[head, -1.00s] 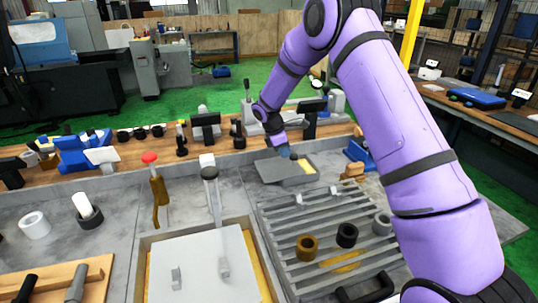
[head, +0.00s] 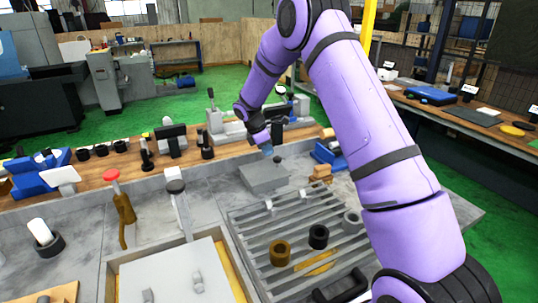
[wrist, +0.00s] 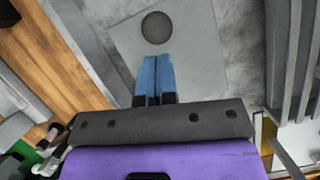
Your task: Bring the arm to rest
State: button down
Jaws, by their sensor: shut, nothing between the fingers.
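My gripper (head: 267,151) has blue fingers. They are shut with nothing between them, pressed together in the wrist view (wrist: 155,77). The gripper hangs just above a flat grey box whose grey lid (head: 262,178) has a dark round knob (head: 277,161). In the wrist view the knob (wrist: 157,27) stands ahead of the fingertips, apart from them. The lid (wrist: 205,65) lies flat, with no opening visible. My arm is bent and reaches forward over the bench.
A slatted grey rack (head: 290,235) with several rings lies nearer and right. A blue block (head: 327,153) and a brown wooden piece (head: 320,173) stand right of the box. A red-topped tool (head: 123,205) stands left. Instruments line the wooden shelf behind.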

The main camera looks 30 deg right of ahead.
jog(key=s+v, duration=0.1)
jog(key=v, duration=0.8)
jog(key=s+a+r+m+t+y, duration=0.2)
jog(key=s+r+m, duration=0.6)
jog(key=s+r, duration=1.2)
jog(key=s+a+m+t+y, duration=0.1)
jog(key=s+m+t, duration=0.3)
jog(key=s, duration=2.1)
jog(key=m+y, duration=0.1)
jog(key=m, duration=0.2)
jog(key=shift+a, duration=0.25)
